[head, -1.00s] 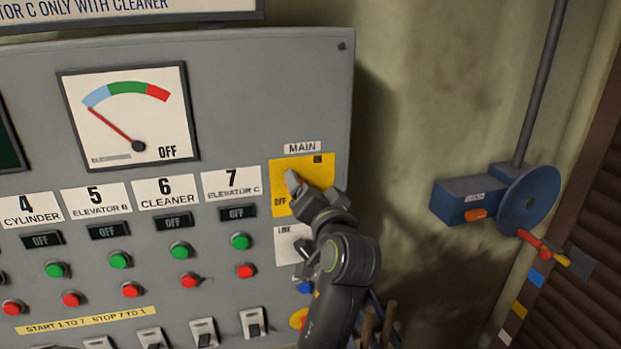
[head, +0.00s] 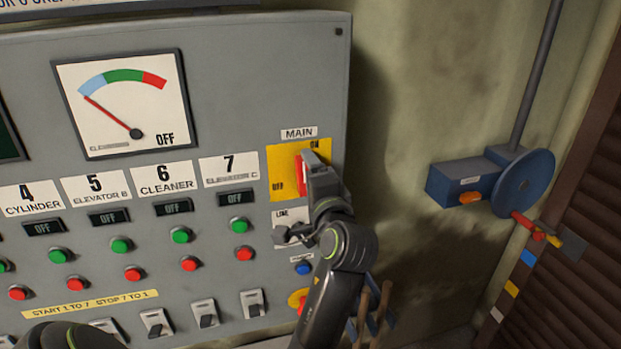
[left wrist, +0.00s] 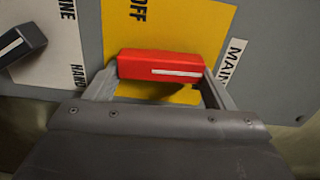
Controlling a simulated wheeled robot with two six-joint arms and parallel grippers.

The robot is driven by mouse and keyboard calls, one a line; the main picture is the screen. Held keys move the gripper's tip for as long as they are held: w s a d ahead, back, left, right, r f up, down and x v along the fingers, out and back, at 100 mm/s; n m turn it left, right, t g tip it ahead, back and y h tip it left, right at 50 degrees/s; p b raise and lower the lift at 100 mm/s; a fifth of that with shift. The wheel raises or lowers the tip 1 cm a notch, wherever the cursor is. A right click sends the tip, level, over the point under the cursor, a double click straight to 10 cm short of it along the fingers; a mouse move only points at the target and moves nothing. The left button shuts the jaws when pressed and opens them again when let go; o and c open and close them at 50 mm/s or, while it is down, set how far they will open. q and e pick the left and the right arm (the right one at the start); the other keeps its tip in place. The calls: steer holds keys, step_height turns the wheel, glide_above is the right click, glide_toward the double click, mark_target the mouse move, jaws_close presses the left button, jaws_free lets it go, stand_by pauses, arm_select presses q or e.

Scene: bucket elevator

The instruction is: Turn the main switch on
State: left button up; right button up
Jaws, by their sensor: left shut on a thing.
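The main switch is a red handle (head: 300,178) on a yellow plate (head: 275,160) below the MAIN label, on the grey panel's right side. The plate reads ON at its top right and OFF at its lower left. The handle stands about upright in the head view. In the left wrist view the red handle (left wrist: 175,65) lies across the picture, its white line running toward the MAIN label side. My left gripper (head: 308,165) is shut on it, a finger at each end in the wrist view, and hides part of it. My right gripper is not in view.
A LINE/HAND selector (head: 290,235) and a blue button (head: 304,268) sit below the switch. The gauge (head: 125,102) reads OFF, its needle at the low end. A blue box with a disc (head: 525,185) is on the wall at right. Wall between is clear.

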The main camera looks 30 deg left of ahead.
arm_select(q)
steer(key=shift+m, duration=0.4)
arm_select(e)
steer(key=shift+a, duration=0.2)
arm_select(q)
steer(key=o, duration=1)
steer(key=shift+f, duration=0.1)
